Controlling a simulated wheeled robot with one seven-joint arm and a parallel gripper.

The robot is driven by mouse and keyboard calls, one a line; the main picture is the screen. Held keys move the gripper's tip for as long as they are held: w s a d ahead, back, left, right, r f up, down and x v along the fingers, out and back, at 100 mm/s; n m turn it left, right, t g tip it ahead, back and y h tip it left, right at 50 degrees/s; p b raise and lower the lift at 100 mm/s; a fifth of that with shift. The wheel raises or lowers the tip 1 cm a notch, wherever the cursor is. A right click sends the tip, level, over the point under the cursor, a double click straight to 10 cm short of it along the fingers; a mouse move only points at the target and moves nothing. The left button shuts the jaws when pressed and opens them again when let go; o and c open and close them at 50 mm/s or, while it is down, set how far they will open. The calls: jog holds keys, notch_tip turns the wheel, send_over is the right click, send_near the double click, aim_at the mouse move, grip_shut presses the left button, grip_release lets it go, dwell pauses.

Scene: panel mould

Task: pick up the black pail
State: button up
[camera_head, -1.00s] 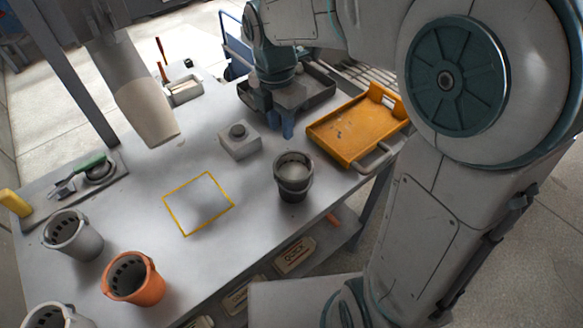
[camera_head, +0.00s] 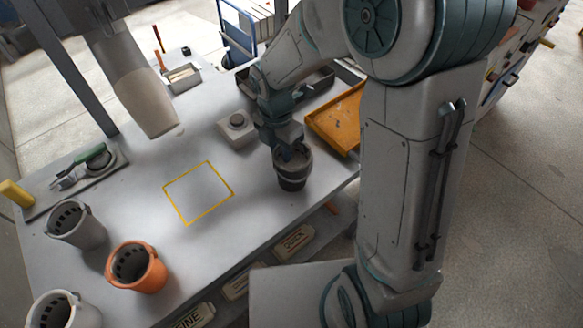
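The black pail (camera_head: 292,178) stands upright on the grey table (camera_head: 240,260), near its right front edge. It is dark with a lighter band around it. My gripper (camera_head: 291,152) is at the pail's top, pointing down, with its blue fingers at or just inside the rim. The fingertips are partly hidden by the rim and the gripper's own body, so I cannot tell whether they grip the wall.
An orange pail (camera_head: 137,268) and grey pails (camera_head: 75,225) stand at the left front. A yellow-outlined square (camera_head: 198,192) on the table is empty. A grey block with a knob (camera_head: 237,128) and an orange tray (camera_head: 335,118) are near my gripper.

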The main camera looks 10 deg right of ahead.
jog(key=shift+f, duration=0.7)
grip_shut()
jog(key=shift+r, duration=0.2)
